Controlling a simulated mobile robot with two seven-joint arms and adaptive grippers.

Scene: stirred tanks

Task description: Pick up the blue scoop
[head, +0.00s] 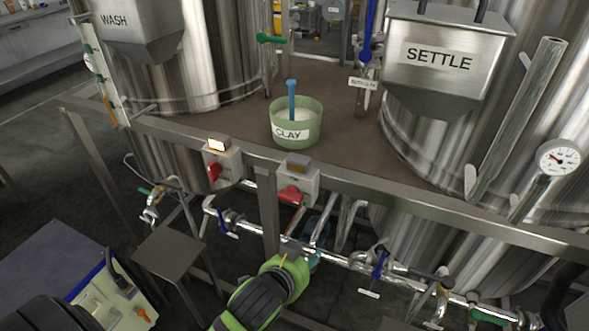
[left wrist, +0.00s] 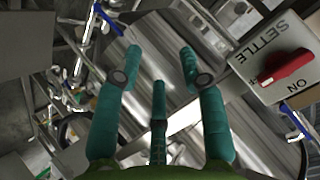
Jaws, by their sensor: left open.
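The blue scoop (head: 292,97) stands upright in a green tub (head: 295,131) labelled CLAY. Its handle sticks up above the rim; its lower end is hidden in the pale contents. The tub stands on the brown platform. My left gripper (head: 316,243) is below the platform's front edge in the head view, partly hidden by its own wrist, well below and apart from the scoop. In the left wrist view its teal fingers (left wrist: 160,66) are spread, with nothing between them. The scoop does not show in the left wrist view. My right gripper is not in view.
Two switch boxes, one with a lit lamp (head: 217,145) and one with a red knob (head: 290,194), sit on the platform's front rail (head: 400,190). Steel tanks marked WASH (head: 114,20) and SETTLE (head: 438,57) flank the tub. Pipes and valves run below.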

